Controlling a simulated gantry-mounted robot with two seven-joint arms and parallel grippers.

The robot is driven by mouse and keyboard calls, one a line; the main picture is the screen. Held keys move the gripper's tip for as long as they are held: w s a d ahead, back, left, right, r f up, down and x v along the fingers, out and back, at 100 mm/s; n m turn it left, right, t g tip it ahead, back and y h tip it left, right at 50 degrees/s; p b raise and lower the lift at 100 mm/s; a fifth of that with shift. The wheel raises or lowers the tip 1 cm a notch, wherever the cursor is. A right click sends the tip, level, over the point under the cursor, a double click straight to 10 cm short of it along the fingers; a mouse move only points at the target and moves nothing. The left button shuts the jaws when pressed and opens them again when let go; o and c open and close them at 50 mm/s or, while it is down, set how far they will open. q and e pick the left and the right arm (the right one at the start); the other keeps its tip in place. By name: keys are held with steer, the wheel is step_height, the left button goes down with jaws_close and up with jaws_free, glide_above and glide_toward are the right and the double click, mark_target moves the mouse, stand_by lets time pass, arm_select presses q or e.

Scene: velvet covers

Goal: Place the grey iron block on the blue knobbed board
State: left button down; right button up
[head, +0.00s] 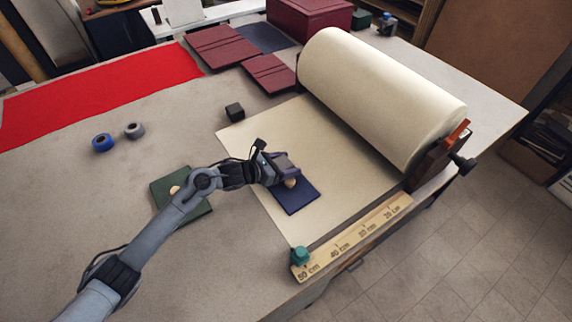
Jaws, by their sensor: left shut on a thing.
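I cannot tell whether the board is lifted. My right gripper is not in view.
A green knobbed board (198,207) lies partly under my left arm. Blue tape (103,142) and grey tape (134,130) lie to the left. A large paper roll (375,95) stands right, a wooden ruler (355,236) along the front edge. Maroon boards (222,48) lie behind.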

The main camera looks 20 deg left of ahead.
arm_select(q)
steer(key=shift+w+f, duration=0.1)
steer(key=shift+a+f+b, duration=0.1)
steer(key=shift+f+b, duration=0.15)
steer(key=shift+b, duration=0.1)
